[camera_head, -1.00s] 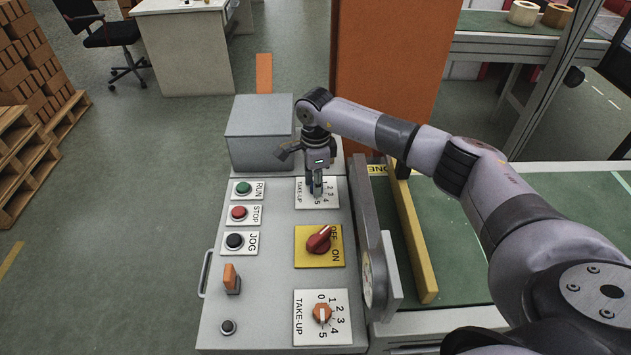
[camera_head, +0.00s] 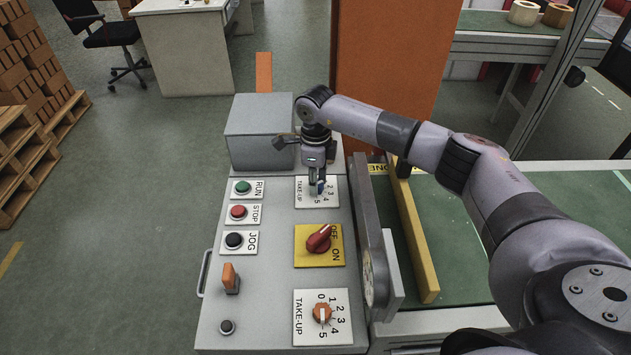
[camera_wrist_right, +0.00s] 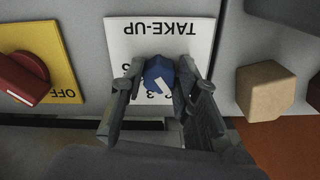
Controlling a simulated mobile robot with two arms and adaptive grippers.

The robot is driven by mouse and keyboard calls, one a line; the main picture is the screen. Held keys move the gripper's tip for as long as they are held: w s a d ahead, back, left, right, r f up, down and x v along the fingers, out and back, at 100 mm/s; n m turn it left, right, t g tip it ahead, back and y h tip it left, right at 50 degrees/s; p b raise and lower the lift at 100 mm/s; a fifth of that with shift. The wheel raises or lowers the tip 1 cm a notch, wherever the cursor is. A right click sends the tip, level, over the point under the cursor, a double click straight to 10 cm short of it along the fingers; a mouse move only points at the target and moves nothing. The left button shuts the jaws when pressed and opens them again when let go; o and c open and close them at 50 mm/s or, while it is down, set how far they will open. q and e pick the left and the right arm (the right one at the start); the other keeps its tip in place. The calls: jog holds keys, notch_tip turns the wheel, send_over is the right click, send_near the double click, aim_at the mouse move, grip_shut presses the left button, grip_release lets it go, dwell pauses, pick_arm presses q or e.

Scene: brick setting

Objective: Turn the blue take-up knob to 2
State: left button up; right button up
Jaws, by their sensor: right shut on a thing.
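The blue take-up knob (camera_wrist_right: 158,75) sits on a white TAKE-UP plate (camera_wrist_right: 160,35) at the far end of the panel. It has a white pointer line, seen slanted in the right wrist view. My right gripper (camera_head: 317,188) comes down over this knob, and in the right wrist view its fingers (camera_wrist_right: 158,84) are on both sides of the knob, shut on it. The fingers hide some of the dial numbers, so the exact setting cannot be read. In the head view only a little blue shows between the fingers. My left gripper is not in view.
A red OFF/ON switch (camera_head: 318,238) on a yellow plate lies nearer than the blue knob. An orange take-up knob (camera_head: 322,314) is nearest. RUN (camera_head: 242,187), STOP and JOG buttons line the left. A grey box (camera_head: 259,130) stands behind; a conveyor (camera_head: 460,255) runs at right.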

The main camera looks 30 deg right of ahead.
jog(key=shift+m, duration=1.2)
jog(key=o, duration=1.2)
jog(key=shift+c, duration=0.2)
jog(key=shift+r, duration=0.1)
notch_tip(320, 180, up, 12)
